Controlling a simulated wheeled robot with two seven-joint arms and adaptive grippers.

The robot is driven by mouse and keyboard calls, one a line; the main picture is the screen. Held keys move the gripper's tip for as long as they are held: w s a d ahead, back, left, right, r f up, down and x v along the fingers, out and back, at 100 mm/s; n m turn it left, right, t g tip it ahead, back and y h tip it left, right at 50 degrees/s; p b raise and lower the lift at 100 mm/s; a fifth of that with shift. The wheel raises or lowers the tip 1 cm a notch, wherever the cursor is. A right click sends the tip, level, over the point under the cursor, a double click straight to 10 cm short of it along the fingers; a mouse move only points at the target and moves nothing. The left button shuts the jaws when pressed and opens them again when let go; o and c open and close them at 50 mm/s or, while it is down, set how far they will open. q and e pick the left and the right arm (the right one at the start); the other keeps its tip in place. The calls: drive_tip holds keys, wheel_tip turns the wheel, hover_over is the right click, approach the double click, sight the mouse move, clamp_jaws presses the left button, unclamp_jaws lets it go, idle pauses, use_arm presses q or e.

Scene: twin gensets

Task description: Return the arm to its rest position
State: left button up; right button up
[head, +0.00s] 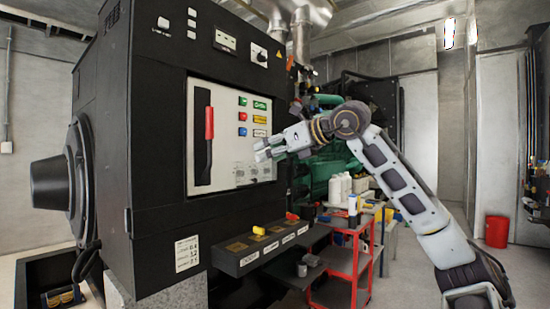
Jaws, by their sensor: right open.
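My right arm comes in from the lower right and is bent at a raised elbow, reaching left. My right gripper (262,150) is open and empty, in front of the right part of the white control panel (220,174) on the black cabinet. I cannot tell whether its fingertips touch the panel. The panel carries a red-handled lever (209,124) in a dark slot and green, red and blue buttons (242,117). My left gripper is not in view.
A black ledge (268,249) with a yellow knob juts out below the panel. A red cart (350,262) with bottles (340,188) stands behind my arm, near a green engine (318,170). A red bin (497,231) stands at right.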

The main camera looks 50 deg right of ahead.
drive_tip(key=shift+s, duration=0.65)
